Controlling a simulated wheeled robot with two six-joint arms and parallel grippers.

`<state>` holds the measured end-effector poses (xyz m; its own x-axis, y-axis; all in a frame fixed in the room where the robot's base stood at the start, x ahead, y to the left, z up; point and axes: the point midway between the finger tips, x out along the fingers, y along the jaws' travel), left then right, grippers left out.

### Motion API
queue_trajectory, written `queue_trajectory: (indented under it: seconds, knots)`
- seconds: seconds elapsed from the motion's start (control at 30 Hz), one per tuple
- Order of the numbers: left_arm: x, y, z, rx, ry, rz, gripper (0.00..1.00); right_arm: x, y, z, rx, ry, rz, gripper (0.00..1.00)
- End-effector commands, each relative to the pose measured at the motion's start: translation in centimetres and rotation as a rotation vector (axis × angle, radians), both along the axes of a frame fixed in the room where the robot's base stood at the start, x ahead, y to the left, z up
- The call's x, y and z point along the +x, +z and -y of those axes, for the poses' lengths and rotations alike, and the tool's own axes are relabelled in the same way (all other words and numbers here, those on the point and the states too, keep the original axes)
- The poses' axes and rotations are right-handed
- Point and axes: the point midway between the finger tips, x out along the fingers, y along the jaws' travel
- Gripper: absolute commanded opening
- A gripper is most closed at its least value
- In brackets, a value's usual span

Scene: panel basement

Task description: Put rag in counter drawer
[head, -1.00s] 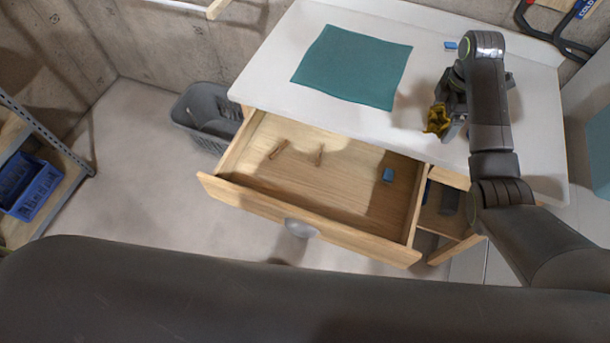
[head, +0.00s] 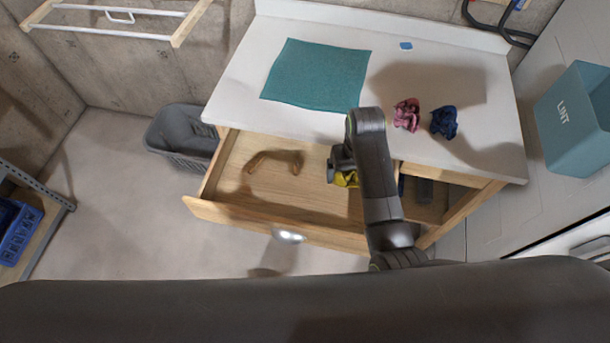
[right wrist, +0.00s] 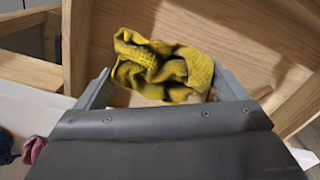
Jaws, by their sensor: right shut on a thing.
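The yellow rag (head: 346,181) is crumpled and held in my right gripper (head: 341,168), over the right part of the open counter drawer (head: 290,196). In the right wrist view the rag (right wrist: 165,66) sits between the two fingers of the gripper (right wrist: 163,86), with wooden drawer boards behind it. My right arm hides part of the rag and of the drawer's right side. The height of the rag above the drawer floor is hard to tell. My left gripper is not in view.
A curved brown thing (head: 274,159) lies in the drawer. On the white counter (head: 250,72) are a teal cloth (head: 318,75), a pink crumpled cloth (head: 406,114), a dark blue one (head: 444,122) and a small blue thing (head: 406,45). A teal lint bin (head: 575,125) stands right, a grey basket (head: 184,135) left.

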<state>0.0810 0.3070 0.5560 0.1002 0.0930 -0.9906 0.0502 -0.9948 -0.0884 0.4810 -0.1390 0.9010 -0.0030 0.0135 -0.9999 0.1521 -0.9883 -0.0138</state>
Motion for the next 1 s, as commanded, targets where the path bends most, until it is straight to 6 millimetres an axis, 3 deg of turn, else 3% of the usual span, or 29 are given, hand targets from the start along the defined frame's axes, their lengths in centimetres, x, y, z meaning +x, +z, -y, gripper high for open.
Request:
queue_trajectory:
  seconds: [0.03,0.17,0.5,1.0]
  knots:
    - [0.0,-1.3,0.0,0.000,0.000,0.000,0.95,-0.3,-1.4,-0.3,0.001,-0.035,0.000,0.70]
    - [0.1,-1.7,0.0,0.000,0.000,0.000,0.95,-0.6,-2.3,-0.6,0.002,-0.085,0.001,0.70]
    - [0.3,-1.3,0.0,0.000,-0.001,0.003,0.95,-0.8,-7.2,-0.6,0.001,-0.098,-0.002,0.70]
    - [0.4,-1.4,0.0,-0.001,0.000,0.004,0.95,-0.7,-12.1,-0.6,0.001,-0.098,0.000,0.70]
